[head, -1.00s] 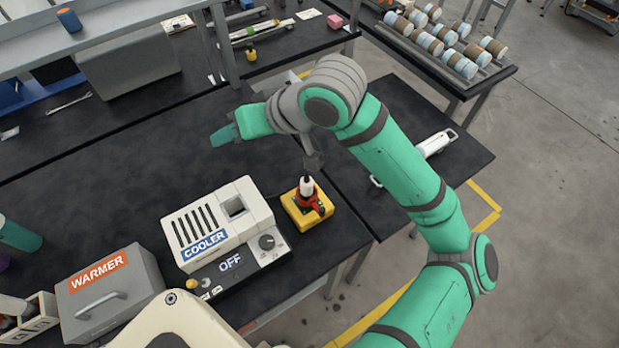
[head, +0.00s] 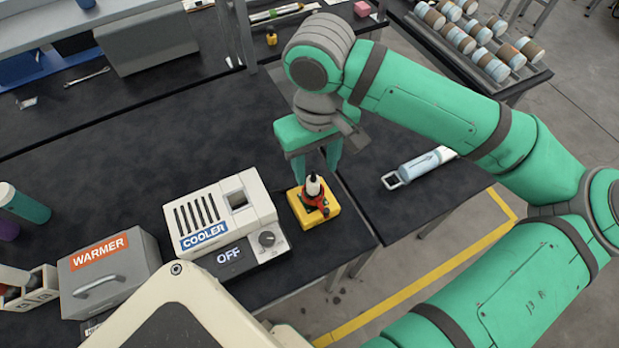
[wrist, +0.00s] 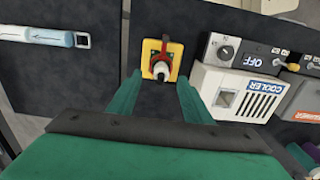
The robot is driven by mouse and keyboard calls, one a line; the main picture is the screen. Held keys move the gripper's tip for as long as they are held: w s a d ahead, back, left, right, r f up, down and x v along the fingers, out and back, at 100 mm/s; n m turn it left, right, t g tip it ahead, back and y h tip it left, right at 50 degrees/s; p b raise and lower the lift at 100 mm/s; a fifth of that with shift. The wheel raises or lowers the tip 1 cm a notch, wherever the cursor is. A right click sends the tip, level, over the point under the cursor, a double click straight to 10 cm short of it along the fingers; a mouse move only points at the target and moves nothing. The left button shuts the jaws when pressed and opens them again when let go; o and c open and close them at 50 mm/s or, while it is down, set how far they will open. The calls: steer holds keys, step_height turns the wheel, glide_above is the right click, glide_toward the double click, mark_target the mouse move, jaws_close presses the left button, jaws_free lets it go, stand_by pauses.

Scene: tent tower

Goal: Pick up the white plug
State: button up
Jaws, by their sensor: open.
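The white plug (head: 313,184) stands upright in a yellow block (head: 302,212) with a red part around its base, to the right of the cooler. It also shows in the wrist view (wrist: 160,71), ahead of and between my fingers. My gripper (head: 317,172) points down at the plug's far side, its two green fingers apart and empty. In the wrist view my open fingers (wrist: 160,98) frame the space just short of the yellow block. I cannot tell the exact height of the fingertips over the plug.
The white cooler (head: 222,217) reading OFF stands close left of the yellow block. A grey warmer box (head: 108,272) is further left. A pale blue device with a square end (head: 418,166) lies on the right-hand table. The black table behind the cooler is clear.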

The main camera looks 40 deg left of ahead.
mark_target(314, 183)
steer(key=shift+s+f, duration=0.1)
steer(key=shift+f, duration=0.85)
steer(key=shift+d+f, duration=0.1)
steer(key=shift+f, duration=0.4)
steer(key=shift+w+a+f, duration=0.1)
steer(key=shift+a+f, duration=0.1)
steer(key=shift+f, duration=0.95)
steer(key=shift+w+a+f, duration=0.1)
steer(key=shift+a+f, duration=0.1)
steer(key=shift+f, duration=0.9)
steer(key=c, duration=1.1)
